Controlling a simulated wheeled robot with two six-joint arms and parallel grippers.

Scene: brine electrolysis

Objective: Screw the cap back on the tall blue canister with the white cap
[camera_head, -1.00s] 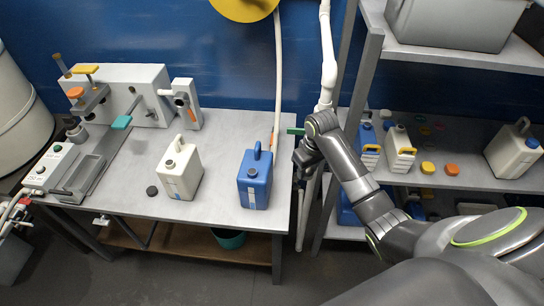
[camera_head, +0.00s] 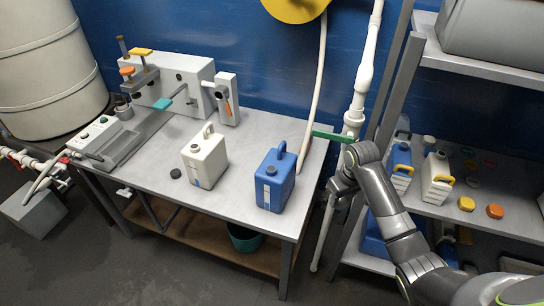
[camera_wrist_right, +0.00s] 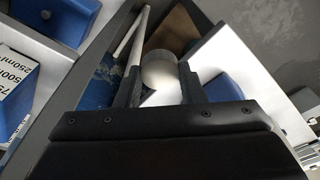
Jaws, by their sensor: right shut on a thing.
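A blue canister (camera_head: 275,182) with a handle and a pale label strip stands upright at the right end of the table; I make out no white cap on it. My right gripper (camera_head: 343,184) is just right of the table, in front of the white pipe. In the right wrist view its fingers (camera_wrist_right: 160,88) are shut on a round white cap (camera_wrist_right: 159,70). Blue bodies, one with a volume label (camera_wrist_right: 15,85), show around it. My left gripper is out of view.
A white canister (camera_head: 204,160) and a small dark disc (camera_head: 175,173) are on the table (camera_head: 235,200). A grey press-like rig (camera_head: 185,82) stands at the back left. The white pipe (camera_head: 364,80) with a green handle (camera_head: 334,137) rises between table and shelf. Loose caps (camera_head: 495,211) lie on the shelf.

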